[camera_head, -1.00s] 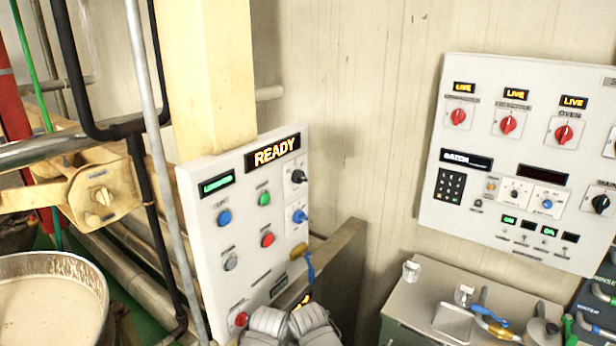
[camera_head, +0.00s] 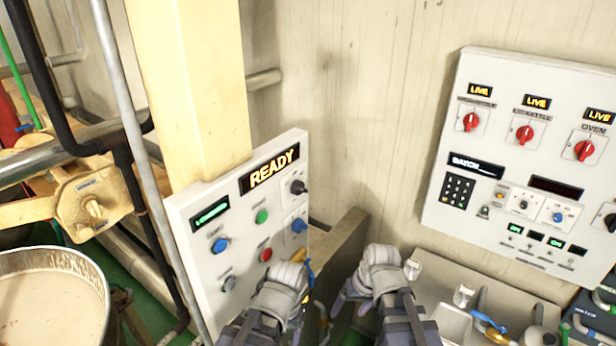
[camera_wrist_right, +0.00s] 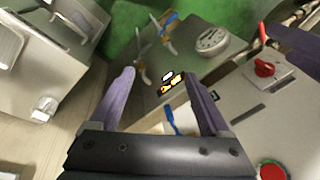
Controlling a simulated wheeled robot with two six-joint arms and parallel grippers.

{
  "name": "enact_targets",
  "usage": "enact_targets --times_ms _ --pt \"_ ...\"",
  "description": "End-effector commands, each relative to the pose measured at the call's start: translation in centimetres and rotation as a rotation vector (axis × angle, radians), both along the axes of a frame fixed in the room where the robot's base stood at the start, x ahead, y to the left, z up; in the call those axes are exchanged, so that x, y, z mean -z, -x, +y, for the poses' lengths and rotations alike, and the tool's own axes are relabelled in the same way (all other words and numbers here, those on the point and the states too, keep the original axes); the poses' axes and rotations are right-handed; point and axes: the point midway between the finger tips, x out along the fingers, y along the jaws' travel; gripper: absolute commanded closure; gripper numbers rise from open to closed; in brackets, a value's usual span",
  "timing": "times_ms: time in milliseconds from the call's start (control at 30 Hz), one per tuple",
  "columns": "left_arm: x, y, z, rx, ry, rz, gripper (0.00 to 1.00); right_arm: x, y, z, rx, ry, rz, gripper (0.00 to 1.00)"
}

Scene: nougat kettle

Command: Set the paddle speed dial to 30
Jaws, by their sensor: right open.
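The grey-white control panel (camera_head: 190,215) with the lit READY sign stands left of centre in the head view. On its right edge are a black dial (camera_head: 298,187) and, below it, a blue dial (camera_head: 298,225). Their labels and settings are too small to read, so I cannot tell which one is the paddle speed dial. My right gripper (camera_head: 352,300) is open and empty, right of the panel and below the dials. In the right wrist view its fingers (camera_wrist_right: 160,80) are spread apart. My left gripper (camera_head: 290,295) is in front of the panel's lower part; its jaws are unclear.
A second panel (camera_head: 480,215) with red switches is on the right wall. Below it is a grey bench (camera_head: 430,285) with small items. A kettle (camera_head: 50,270) and pipes are at left. The wrist view shows a red knob (camera_wrist_right: 265,68) and a round gauge (camera_wrist_right: 212,40).

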Motion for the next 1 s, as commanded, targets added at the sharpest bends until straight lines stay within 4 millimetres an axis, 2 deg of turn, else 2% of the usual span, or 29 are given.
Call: enact_targets --times_ms 33,100,267,400,500,600,700,833,1000 --pt "-1.2 0.0 0.0 -0.001 0.000 0.000 0.24 -1.6 -1.0 0.2 0.000 -0.057 -0.025 0.19" --pt "-1.6 0.0 0.0 -0.001 0.000 0.000 0.24 -2.8 -2.3 1.0 -0.015 -0.149 -0.072 0.19" --pt "-1.9 0.0 0.0 -0.002 0.001 0.000 0.24 -6.4 -5.8 3.9 -0.068 -0.395 -0.226 0.19" --pt "-1.9 0.0 0.0 -0.002 0.001 0.000 0.24 -11.1 -9.1 6.0 -0.103 -0.626 -0.414 0.19" --pt "-1.9 0.0 0.0 -0.002 0.001 0.000 0.24 -14.9 -11.3 6.5 -0.104 -0.769 -0.560 0.19" --pt "-1.9 0.0 0.0 -0.002 0.001 0.000 0.24 -18.3 -13.1 6.2 -0.088 -0.876 -0.689 0.19" --pt "-1.9 0.0 0.0 -0.002 0.001 0.000 0.24 -20.8 -14.2 5.6 -0.067 -0.949 -0.788 0.19" --pt "-1.9 0.0 0.0 -0.002 0.001 0.000 0.24 -22.7 -15.0 4.9 -0.047 -0.998 -0.862 0.19" --pt "-1.9 0.0 0.0 -0.002 0.000 0.000 0.24 -23.3 -15.3 4.6 -0.037 -1.015 -0.887 0.19"
